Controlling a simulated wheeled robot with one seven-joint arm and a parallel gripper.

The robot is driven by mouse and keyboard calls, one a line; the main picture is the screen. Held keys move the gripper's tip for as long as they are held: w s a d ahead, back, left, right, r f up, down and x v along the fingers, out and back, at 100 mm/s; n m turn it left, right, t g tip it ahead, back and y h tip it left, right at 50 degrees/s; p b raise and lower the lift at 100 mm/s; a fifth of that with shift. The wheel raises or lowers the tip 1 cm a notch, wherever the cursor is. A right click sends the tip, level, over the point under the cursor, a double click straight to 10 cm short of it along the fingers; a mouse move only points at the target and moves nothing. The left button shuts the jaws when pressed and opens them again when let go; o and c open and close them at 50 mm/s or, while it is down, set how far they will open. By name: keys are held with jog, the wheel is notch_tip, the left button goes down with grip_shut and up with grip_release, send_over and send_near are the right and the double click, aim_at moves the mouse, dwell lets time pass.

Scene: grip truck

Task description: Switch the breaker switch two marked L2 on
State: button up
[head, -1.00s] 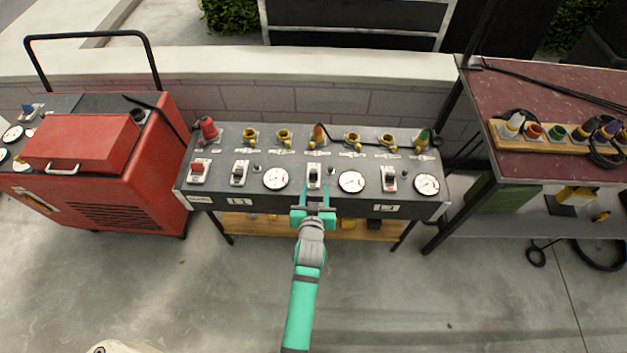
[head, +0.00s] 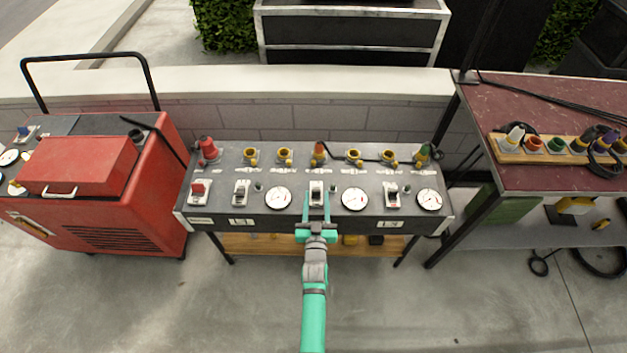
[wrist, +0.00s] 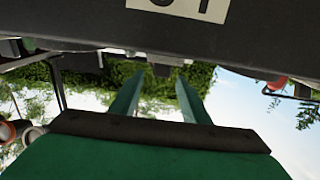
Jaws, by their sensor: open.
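The dark breaker panel (head: 228,178) stands on a low table in the middle of the head view. The middle switch (head: 316,187), with a white plate, sits between two round gauges. My teal gripper (head: 316,204) is at the panel's front edge, directly in front of this switch, with its fingertips apart and nothing held. In the head view the tips overlap the switch's lower sides; contact cannot be told. The label below it is hidden by my gripper. The wrist view shows the gripper (wrist: 158,84) open below the dark panel edge, with a partly cut-off white label (wrist: 180,6).
A switch over the L1 label (head: 241,192) is to the left and another (head: 391,194) to the right. A red switch (head: 199,190) is at the far left. A red machine (head: 110,205) stands left and a maroon table (head: 540,180) right.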

aim_at(316, 186)
jog(key=w, duration=0.7)
jog(key=shift+a, duration=0.2)
jog(key=shift+w+d, duration=0.1)
jog(key=shift+w, duration=0.25)
